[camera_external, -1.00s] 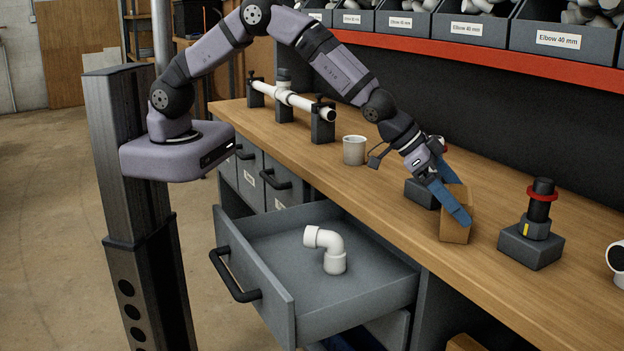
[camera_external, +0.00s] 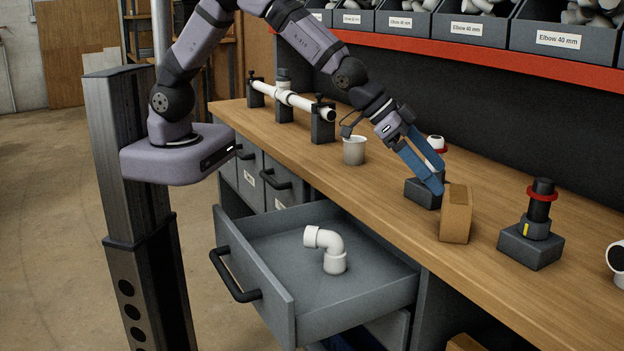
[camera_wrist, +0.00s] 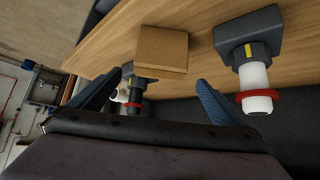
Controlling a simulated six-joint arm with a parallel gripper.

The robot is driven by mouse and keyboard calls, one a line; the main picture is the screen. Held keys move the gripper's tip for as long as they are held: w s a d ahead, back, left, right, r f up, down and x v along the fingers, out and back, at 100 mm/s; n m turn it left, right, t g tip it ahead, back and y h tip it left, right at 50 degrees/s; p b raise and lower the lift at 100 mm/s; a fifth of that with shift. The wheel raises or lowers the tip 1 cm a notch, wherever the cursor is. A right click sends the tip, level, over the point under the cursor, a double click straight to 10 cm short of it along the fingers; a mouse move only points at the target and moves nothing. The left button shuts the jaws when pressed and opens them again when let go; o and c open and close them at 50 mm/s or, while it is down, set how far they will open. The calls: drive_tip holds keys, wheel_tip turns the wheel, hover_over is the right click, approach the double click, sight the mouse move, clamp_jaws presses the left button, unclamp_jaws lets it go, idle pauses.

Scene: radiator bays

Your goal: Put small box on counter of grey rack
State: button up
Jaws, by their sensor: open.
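The small brown cardboard box (camera_external: 456,214) stands upright on the wooden counter (camera_external: 390,192) of the grey rack, near its front edge. My gripper (camera_external: 437,177) is open and empty, just left of the box and apart from it in the external view. Its blue fingers slant down over a dark fitting stand. In the wrist view, the box (camera_wrist: 162,50) shows ahead of the open fingers (camera_wrist: 160,82), touching neither as far as I can see.
A fitting stand (camera_external: 422,194) is beside my gripper; another stand with a red ring (camera_external: 532,245) is right of the box. An open drawer (camera_external: 285,260) holds a white elbow (camera_external: 330,250). Bins (camera_external: 470,28) line the shelf above.

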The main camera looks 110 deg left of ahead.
drive_tip(key=s+f+g, duration=0.1)
drive_tip(key=s+g, duration=0.2)
drive_tip(key=s, duration=0.9)
drive_tip(key=s+a+f+g, duration=0.1)
drive_tip(key=s+f+g, duration=0.1)
drive_tip(key=s, duration=1.1)
drive_tip(key=s+f+g, duration=0.2)
drive_tip(key=s+g, duration=0.2)
drive_tip(key=s, duration=0.9)
drive_tip(key=shift+s+a, duration=0.15)
drive_tip(key=shift+a, duration=0.05)
drive_tip(key=shift+o, duration=0.4)
drive_tip(key=shift+d, duration=0.1)
